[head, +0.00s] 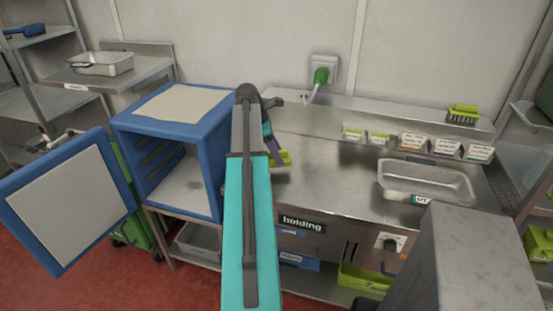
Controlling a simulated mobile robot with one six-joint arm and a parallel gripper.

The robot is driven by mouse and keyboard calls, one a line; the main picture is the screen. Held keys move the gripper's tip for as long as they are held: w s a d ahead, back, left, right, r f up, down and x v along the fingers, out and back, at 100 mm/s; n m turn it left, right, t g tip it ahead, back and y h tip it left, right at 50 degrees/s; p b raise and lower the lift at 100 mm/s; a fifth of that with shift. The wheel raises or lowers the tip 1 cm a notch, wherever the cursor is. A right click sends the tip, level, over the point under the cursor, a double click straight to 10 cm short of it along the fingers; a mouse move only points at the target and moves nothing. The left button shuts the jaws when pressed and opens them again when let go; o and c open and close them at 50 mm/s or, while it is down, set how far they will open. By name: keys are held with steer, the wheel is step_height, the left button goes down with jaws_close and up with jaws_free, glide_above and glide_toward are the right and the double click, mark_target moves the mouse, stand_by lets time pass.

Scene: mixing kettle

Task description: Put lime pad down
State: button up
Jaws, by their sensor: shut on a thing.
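My arm reaches away across the middle of the head view and hides much of my gripper (272,146). My gripper is shut on the lime pad (284,158), which shows just right of the arm, over the left end of the steel counter (320,185). Whether the pad touches the counter I cannot tell. Another lime block with a dark top (463,114) sits on the raised back ledge (400,118) at the right.
A blue cabinet (180,150) with its door (68,205) swung open stands left of my arm. A steel pan (425,182) sits at the counter's right, below several labelled holders (445,147). A green plug (320,76) is on the wall. The counter's middle is clear.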

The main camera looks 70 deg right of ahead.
steer(key=shift+w+d, duration=0.25)
steer(key=shift+d, duration=0.05)
steer(key=shift+s+a+f+p, duration=0.1)
steer(key=shift+f+p, duration=0.5)
steer(key=shift+f, duration=1.2)
steer(key=shift+f, duration=0.1)
steer(key=o, duration=1.3)
steer(key=shift+b+v, duration=1)
steer(key=shift+v, duration=5.15)
steer(key=shift+s, duration=0.1)
